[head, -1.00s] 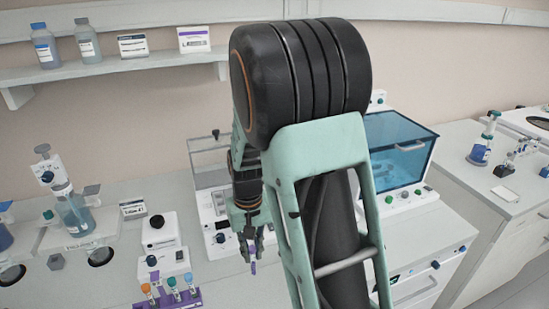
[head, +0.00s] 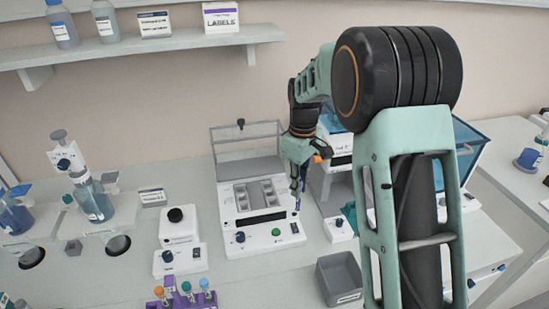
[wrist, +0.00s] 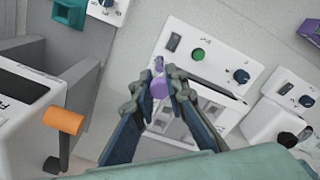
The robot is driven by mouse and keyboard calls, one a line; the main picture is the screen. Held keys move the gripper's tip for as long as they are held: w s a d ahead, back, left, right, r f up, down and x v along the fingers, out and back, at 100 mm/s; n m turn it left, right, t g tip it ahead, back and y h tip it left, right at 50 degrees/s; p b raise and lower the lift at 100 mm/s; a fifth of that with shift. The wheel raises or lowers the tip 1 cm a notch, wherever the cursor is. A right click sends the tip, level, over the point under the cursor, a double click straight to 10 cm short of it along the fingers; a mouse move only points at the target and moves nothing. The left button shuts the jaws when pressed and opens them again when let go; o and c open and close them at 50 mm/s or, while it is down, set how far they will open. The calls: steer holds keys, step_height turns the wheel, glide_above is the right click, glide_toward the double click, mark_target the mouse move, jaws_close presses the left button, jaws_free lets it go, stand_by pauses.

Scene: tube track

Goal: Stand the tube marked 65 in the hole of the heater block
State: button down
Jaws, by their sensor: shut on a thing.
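My gripper (wrist: 160,82) is shut on a tube with a purple cap (wrist: 159,88), seen almost end-on in the wrist view. In the head view my gripper (head: 298,186) holds the tube (head: 297,204) by the right edge of the heater block. Its number is not readable. The heater block (head: 228,220) is a white unit with grey wells (head: 258,193), a green button and a blue knob. In the wrist view the heater block (wrist: 215,68) lies beyond and right of the tube, its wells (wrist: 200,118) partly behind the fingers.
A purple rack (head: 187,302) with several capped tubes stands at front left. A grey bin (head: 340,278) stands right of the heater block. A white unit with an orange knob (wrist: 64,120) is close on the left in the wrist view. A raised clear lid (head: 246,142) stands behind the wells.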

steer(key=w+a+r+n, duration=0.4)
steer(key=a+r+n, duration=0.1)
steer(key=a+n, duration=0.25)
step_height(320, 180, down, 5)
steer(key=b, duration=0.3)
steer(key=shift+r, duration=0.2)
steer(key=shift+f, duration=0.35)
stand_by(0.7)
steer(key=shift+f, duration=0.15)
stand_by(0.3)
steer(key=shift+f, duration=0.45)
steer(key=shift+f, duration=0.25)
steer(key=shift+f+b, duration=0.35)
steer(key=shift+b, duration=0.05)
